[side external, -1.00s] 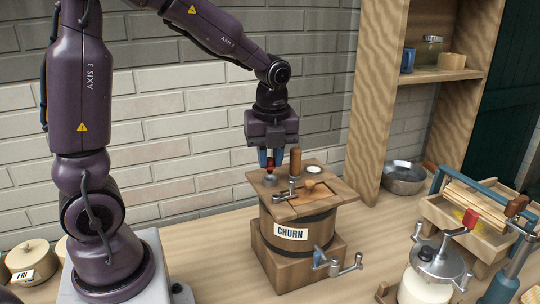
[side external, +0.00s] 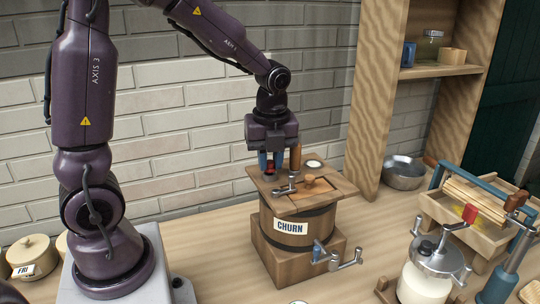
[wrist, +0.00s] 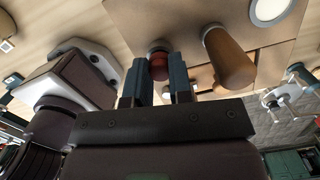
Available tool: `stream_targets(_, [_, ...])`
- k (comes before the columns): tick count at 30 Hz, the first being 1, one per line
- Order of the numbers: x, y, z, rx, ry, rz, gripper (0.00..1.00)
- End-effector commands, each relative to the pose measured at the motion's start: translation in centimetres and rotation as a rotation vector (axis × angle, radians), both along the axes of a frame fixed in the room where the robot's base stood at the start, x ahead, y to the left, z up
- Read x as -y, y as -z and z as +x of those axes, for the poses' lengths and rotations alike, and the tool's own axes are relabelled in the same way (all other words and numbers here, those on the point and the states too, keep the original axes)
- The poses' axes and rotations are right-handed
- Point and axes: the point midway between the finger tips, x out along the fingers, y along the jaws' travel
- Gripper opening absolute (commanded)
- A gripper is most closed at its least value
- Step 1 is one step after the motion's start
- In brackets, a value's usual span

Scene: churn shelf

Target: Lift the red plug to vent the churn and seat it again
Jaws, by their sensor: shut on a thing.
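The wooden churn (side external: 310,228) with its "CHURN" label stands upright on a square wooden block. My gripper (side external: 270,168) points down over the left rear part of the churn's lid (side external: 330,186). Its blue fingers are shut on the red plug (side external: 269,167). The wrist view also shows the red plug (wrist: 158,66) between the two fingertips (wrist: 159,82). The plug is low, at the lid's vent. The fingers hide its lower end, so I cannot tell if it is fully seated.
An upright wooden handle (side external: 295,158) stands close to the right of my gripper. A small metal crank and a wooden knob (side external: 309,180) are on the lid. A side crank (side external: 340,260) sticks out low. A glass jar churn (side external: 427,275) stands at the right.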

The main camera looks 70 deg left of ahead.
Motion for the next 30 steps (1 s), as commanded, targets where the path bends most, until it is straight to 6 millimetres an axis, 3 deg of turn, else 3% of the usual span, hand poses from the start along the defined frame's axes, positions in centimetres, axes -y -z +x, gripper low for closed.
stream_targets(23, [0.0, 0.48, -0.01, 0.0, 0.0, 0.0, 0.0])
stream_targets(24, [0.0, 0.48, -0.01, 0.0, 0.0, 0.0, 0.27])
stream_targets(27, [0.0, 0.48, -0.01, 0.0, 0.0, 0.0, 0.5])
stream_targets(30, [0.0, 0.48, -0.01, 0.0, 0.0, 0.0, 0.5])
